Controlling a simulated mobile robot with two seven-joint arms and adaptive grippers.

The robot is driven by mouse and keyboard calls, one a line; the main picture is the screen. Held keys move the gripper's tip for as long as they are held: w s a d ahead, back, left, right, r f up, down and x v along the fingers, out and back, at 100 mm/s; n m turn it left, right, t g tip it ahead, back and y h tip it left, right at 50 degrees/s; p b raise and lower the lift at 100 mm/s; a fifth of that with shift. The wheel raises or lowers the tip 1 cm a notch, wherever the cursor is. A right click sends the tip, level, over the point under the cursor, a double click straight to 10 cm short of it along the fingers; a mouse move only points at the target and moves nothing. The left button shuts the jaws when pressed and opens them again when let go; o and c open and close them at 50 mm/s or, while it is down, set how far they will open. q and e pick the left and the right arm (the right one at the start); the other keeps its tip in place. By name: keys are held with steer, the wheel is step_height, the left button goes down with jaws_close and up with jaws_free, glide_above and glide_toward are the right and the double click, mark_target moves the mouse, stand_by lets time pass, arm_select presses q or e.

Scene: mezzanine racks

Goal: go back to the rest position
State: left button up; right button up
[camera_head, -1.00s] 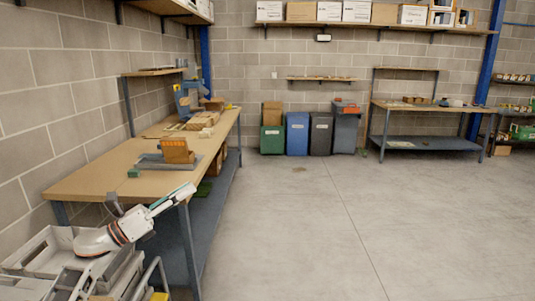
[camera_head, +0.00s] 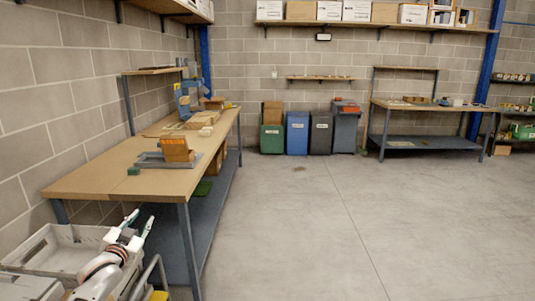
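My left gripper (camera_head: 141,219) shows at the lower left of the head view, at the end of my white arm with orange bands. Its two fingers point up and away, spread apart, with nothing between them. It is over or beside the grey crate (camera_head: 35,243), in front of the near end of the long workbench (camera_head: 90,181); I cannot tell its exact height. My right gripper is not in view.
On the workbench are a grey tray (camera_head: 150,162) with an orange-brown box (camera_head: 177,150), a small green block (camera_head: 133,171) and a blue machine (camera_head: 186,100). Bins, including a blue one (camera_head: 297,133), line the back wall. The floor (camera_head: 330,220) in the middle is clear.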

arm_select(q)
steer(key=s+d+f+g+h+b, duration=0.1)
steer(key=s+d+f, duration=0.4)
steer(key=f, duration=0.4)
steer(key=s+d+f+g+h+b, duration=0.1)
steer(key=s+d+f+b, duration=0.15)
steer(key=s+f, duration=0.55)
steer(key=s+d+f+g+b, duration=0.1)
steer(key=s+d+f, duration=0.4)
steer(key=f, duration=0.4)
steer(key=s+d+f+g+b, duration=0.1)
steer(key=s+f, duration=0.3)
steer(key=s, duration=0.5)
steer(key=s+d+f+g+h+b, duration=0.1)
steer(key=s+d+f, duration=0.3)
steer(key=s, duration=0.5)
steer(key=s+d+f+g+b, duration=0.1)
steer(key=s+d+f, duration=0.2)
steer(key=s, duration=0.5)
steer(key=shift+s+d+f+g+h+b, duration=0.15)
steer(key=shift+s+f+g+h+b, duration=0.2)
steer(key=shift+f, duration=0.55)
